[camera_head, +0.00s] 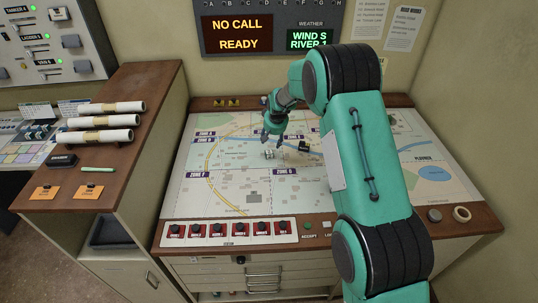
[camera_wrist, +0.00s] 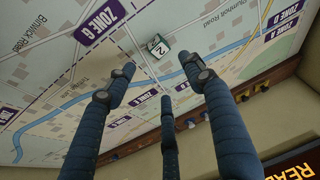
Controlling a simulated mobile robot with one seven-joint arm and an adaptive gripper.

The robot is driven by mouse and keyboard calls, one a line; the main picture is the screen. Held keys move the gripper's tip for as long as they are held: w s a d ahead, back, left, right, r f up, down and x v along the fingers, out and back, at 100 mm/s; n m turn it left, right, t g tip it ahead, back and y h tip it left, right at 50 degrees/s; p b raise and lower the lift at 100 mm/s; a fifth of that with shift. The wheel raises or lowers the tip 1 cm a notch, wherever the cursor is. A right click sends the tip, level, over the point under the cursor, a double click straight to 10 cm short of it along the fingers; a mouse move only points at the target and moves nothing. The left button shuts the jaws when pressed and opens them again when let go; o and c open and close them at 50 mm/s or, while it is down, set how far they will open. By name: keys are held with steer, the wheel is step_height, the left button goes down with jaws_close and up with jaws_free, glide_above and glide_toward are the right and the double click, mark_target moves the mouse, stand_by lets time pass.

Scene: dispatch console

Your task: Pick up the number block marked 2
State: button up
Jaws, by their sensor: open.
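The number block marked 2 (camera_wrist: 157,45) shows in the wrist view as a small white and green block on the map, just past my fingertips. Its 2 faces my wrist camera. My gripper (camera_wrist: 160,76) has its three dark fingers spread apart with nothing between them. The block lies ahead of the gap between the fingers and looks clear of them. In the head view my gripper (camera_head: 276,134) hangs over the middle of the map. A small pale item (camera_head: 268,154) lies below it there, too small to read.
The map table (camera_head: 225,205) has a row of red-button switches (camera_head: 230,230) along its front. A small dark object (camera_head: 303,146) is to the right of my gripper. Rolled papers (camera_head: 105,121) lie on the left cabinet. The display board (camera_head: 270,30) stands behind.

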steer(key=shift+f, duration=0.1)
stand_by(0.3)
glide_above(269, 152)
steer(key=s, duration=0.2)
steer(key=shift+s+d+f, duration=0.1)
steer(key=shift+d+f, duration=0.05)
steer(key=shift+f, duration=1.8)
steer(key=shift+d+f, duration=0.15)
steer(key=shift+f, duration=1.75)
steer(key=shift+x, duration=2.55)
steer(key=shift+c, duration=0.3)
steer(key=c, duration=0.8)
steer(key=o, duration=0.9)
steer(key=shift+c, duration=0.2)
steer(key=shift+s, duration=0.1)
